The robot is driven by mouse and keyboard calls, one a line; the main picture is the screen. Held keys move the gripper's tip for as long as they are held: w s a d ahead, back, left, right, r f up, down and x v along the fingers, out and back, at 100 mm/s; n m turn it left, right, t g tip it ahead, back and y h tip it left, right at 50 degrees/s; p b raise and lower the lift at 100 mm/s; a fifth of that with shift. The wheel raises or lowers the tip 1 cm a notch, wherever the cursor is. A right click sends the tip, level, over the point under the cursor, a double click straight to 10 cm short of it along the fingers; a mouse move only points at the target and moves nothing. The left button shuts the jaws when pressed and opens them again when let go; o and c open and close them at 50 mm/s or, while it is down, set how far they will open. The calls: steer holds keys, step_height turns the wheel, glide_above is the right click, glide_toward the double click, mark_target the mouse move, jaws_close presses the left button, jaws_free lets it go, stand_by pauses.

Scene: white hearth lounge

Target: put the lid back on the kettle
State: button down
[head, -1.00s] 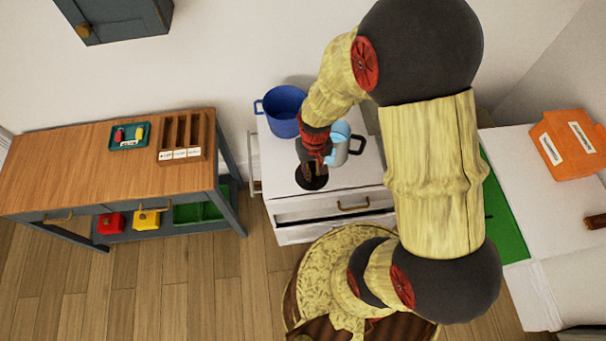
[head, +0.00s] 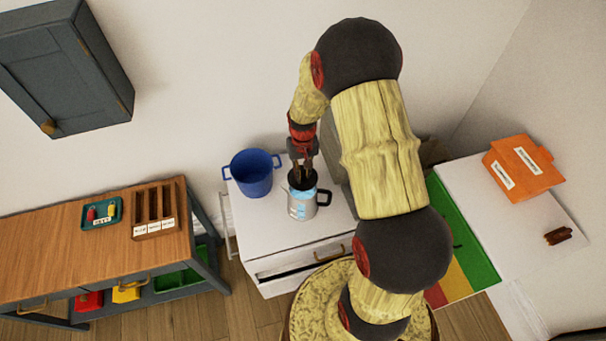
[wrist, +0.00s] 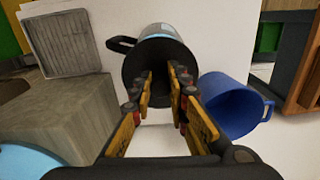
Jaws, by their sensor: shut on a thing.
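The kettle (head: 304,208) is pale blue and silver with a black handle, upright on the white cabinet top. It also shows in the wrist view (wrist: 158,30), mostly hidden behind the lid. The lid (wrist: 138,68) is a dark round disc. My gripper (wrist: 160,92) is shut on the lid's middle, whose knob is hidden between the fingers. In the head view my gripper (head: 303,172) points down over the kettle, with the lid at its mouth. I cannot tell whether the lid touches the rim or hovers just above it.
A blue pot (head: 252,174) stands left of the kettle on the white cabinet (head: 272,228). A grey box-like thing (wrist: 60,110) is close by in the wrist view. A wooden side table (head: 60,245) is at left, and an orange box (head: 522,168) is on the right.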

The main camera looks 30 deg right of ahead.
steer(key=shift+f+b, duration=1.65)
steer(key=shift+f, duration=1.15)
steer(key=shift+f, duration=0.15)
stand_by(0.4)
steer(key=c, duration=1.7)
jaws_free()
steer(key=o, duration=0.4)
steer(key=shift+o, duration=0.7)
steer(key=shift+r, duration=0.2)
steer(key=shift+r+p, duration=1.9)
steer(key=shift+r, duration=1.45)
